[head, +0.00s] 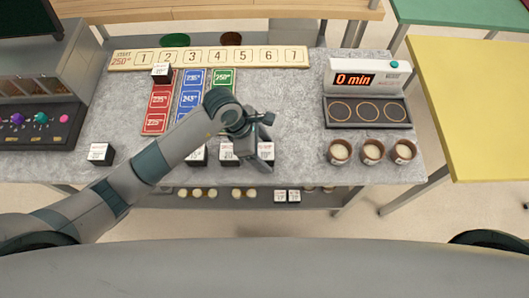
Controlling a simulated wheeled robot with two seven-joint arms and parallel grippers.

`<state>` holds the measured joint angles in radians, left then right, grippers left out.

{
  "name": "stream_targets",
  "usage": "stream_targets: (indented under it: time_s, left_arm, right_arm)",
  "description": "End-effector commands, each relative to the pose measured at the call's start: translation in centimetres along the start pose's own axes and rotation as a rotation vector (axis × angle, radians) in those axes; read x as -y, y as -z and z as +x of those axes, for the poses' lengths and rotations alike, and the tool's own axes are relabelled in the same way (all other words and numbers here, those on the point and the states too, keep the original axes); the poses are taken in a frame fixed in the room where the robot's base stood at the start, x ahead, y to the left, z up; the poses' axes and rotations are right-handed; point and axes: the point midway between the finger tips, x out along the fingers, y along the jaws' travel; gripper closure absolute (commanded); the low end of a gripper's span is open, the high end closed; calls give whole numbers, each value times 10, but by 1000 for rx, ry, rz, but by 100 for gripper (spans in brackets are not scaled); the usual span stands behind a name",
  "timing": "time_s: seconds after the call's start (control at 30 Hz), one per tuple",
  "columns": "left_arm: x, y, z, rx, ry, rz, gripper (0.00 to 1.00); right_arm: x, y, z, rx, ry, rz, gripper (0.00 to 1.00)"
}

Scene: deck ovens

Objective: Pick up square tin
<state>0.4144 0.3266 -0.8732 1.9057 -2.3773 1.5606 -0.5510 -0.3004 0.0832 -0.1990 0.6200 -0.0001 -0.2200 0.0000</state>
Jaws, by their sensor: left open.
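Small dark square tins with white printed tops stand on the grey counter. One (100,153) is at the left front, and one (162,71) is on the top of the red column. More stand in a row at the front middle, including one (226,157) below my left forearm and one (197,157) beside it. My left gripper (264,140) is open above the right end of this row. Its wrist and fingers partly hide the tins there, and I cannot tell whether a finger touches one. My right gripper is out of view.
Three round tins of dough (373,152) stand at the right front, before a timer unit (368,79) reading 0 min. A numbered strip (210,57) runs along the back. Red, blue and green cards lie mid-left. An oven panel (38,125) is at left. A lower shelf holds more pieces.

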Motion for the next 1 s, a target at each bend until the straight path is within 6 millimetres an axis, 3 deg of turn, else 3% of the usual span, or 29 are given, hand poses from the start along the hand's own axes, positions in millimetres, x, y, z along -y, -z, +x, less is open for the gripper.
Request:
stream_targets:
  time_s: [0.1, 0.3, 0.33, 0.77, 1.0]
  left_arm:
    - [0, 0, 0, 0, 0, 0, 31]
    - [0, 0, 0, 0, 0, 0, 79]
    - [0, 0, 0, 0, 0, 0, 82]
    - [-1, -3, -6, 2, -2, 1, 82]
    - [-2, -14, -32, 2, -5, 5, 82]
  right_arm:
    - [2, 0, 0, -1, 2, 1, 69]
    - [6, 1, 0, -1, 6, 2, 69]
    - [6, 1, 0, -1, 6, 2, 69]
    - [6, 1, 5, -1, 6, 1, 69]
    - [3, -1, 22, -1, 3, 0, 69]
